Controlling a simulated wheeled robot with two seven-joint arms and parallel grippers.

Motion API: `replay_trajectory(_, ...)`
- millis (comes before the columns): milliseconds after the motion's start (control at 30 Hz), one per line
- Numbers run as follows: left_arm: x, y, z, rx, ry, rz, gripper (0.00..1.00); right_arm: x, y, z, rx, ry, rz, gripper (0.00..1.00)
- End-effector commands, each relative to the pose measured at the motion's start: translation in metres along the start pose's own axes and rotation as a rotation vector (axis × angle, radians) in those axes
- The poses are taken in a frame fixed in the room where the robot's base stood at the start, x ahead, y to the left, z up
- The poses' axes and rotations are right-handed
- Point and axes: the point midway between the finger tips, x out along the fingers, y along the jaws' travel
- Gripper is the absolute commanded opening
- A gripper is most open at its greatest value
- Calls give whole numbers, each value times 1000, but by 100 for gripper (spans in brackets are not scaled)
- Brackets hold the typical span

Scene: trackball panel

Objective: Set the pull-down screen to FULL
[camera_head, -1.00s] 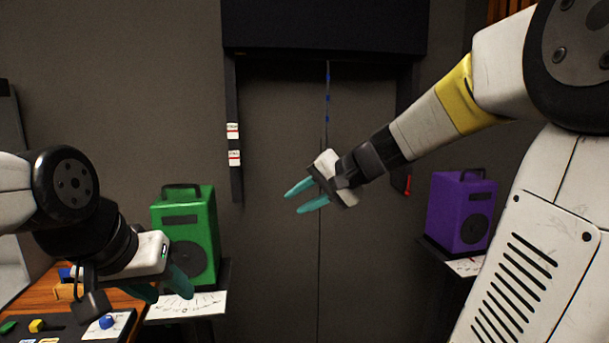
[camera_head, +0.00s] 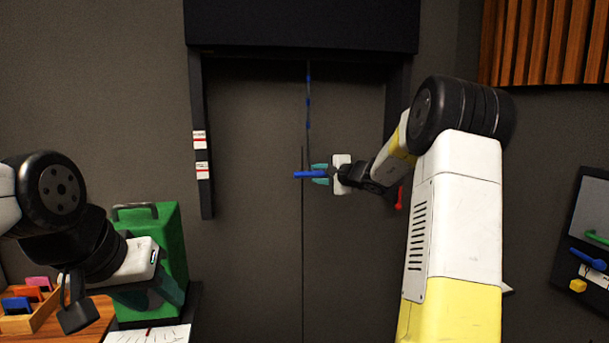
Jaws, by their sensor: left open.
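The pull-down screen (camera_head: 300,28) is a wide black piece at the top of the view, above a dark recessed panel. A thin cord with blue marks (camera_head: 308,100) hangs from it to a horizontal blue handle (camera_head: 303,174). My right gripper (camera_head: 320,174) reaches in from the right at the handle, its teal fingers above and below the bar. I cannot tell whether they press on it. Two white labels with red lines (camera_head: 201,155) sit on the left rail; their text is too small to read. My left gripper (camera_head: 155,296) is open and low at the left, in front of the green speaker.
The green speaker (camera_head: 166,240) stands on a dark stand at the lower left. A wooden desk with an organizer (camera_head: 20,320) is at the left edge. A red piece (camera_head: 399,198) is on the right rail. A dark wall panel (camera_head: 592,240) is at the far right.

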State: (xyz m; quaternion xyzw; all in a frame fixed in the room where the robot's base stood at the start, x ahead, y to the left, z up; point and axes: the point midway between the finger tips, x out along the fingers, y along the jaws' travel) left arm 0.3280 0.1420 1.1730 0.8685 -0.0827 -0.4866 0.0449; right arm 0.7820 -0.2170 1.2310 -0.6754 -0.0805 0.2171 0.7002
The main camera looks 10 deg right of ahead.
Motion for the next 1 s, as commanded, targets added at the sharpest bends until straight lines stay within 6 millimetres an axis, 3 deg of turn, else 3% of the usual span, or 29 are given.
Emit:
replay_trajectory(367, 0, 0, 0, 0, 0, 0, 44, 11, 0, 1, 0, -1, 0, 29)
replay_trajectory(400, 0, 0, 0, 0, 0, 0, 44, 11, 0, 1, 0, -1, 0, 27)
replay_trajectory(533, 0, 0, 0, 0, 0, 0, 44, 11, 0, 1, 0, -1, 0, 1)
replay_trajectory(567, 0, 0, 0, 0, 0, 0, 44, 11, 0, 1, 0, -1, 0, 0)
replay_trajectory(1000, 0, 0, 0, 0, 0, 0, 44, 10, 0, 1, 0, -1, 0, 0)
